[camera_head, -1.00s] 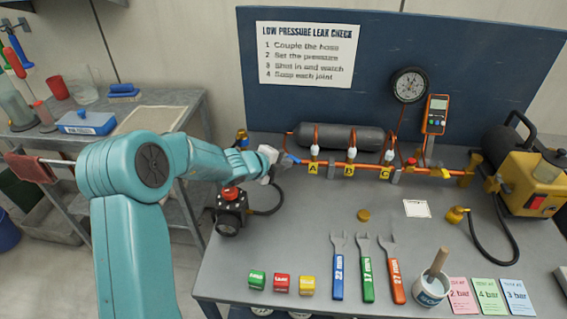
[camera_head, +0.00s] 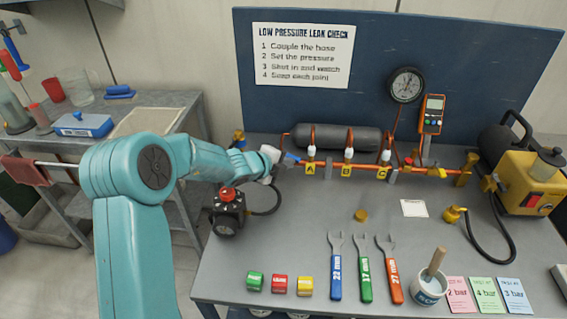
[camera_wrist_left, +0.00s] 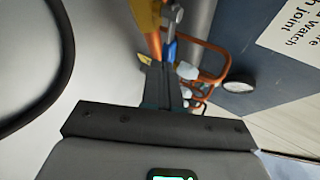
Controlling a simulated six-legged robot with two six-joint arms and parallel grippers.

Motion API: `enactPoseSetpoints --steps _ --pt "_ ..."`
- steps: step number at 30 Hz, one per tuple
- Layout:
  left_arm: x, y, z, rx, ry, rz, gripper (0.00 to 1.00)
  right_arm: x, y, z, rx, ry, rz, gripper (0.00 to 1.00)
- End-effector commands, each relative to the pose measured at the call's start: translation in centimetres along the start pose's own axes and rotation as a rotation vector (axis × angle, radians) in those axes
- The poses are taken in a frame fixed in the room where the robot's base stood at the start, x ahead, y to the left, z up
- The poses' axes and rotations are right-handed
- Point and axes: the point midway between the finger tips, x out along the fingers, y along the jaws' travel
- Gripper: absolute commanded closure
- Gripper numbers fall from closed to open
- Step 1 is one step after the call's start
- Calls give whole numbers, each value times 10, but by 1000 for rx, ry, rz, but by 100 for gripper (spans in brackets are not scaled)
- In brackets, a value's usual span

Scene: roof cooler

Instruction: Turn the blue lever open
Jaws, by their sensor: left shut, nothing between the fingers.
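The blue lever (camera_head: 290,158) is a small blue handle at the left end of the orange pipe, left of label A. It also shows in the left wrist view (camera_wrist_left: 171,52), just beyond my fingertips. My left gripper (camera_head: 278,157) is shut and empty, with its tips close beside the lever. In the left wrist view the dark fingers (camera_wrist_left: 163,72) point toward the lever, and I cannot tell whether they touch it. The gripper partly hides the lever and the valve behind it in the head view. My right gripper is not in view.
White-capped fittings stand along the orange pipe (camera_head: 405,168). Several wrenches (camera_head: 366,268), coloured blocks and a brush pot (camera_head: 430,288) lie in front.

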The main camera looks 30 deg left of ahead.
Motion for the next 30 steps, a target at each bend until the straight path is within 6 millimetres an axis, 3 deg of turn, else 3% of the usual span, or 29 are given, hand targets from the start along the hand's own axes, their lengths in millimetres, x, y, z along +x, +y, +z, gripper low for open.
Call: enactPoseSetpoints --steps 15,30 --pt "17 -10 -7 1 1 1 100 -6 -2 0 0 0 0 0" --pt "18 -10 -7 0 0 1 100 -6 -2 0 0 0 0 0"
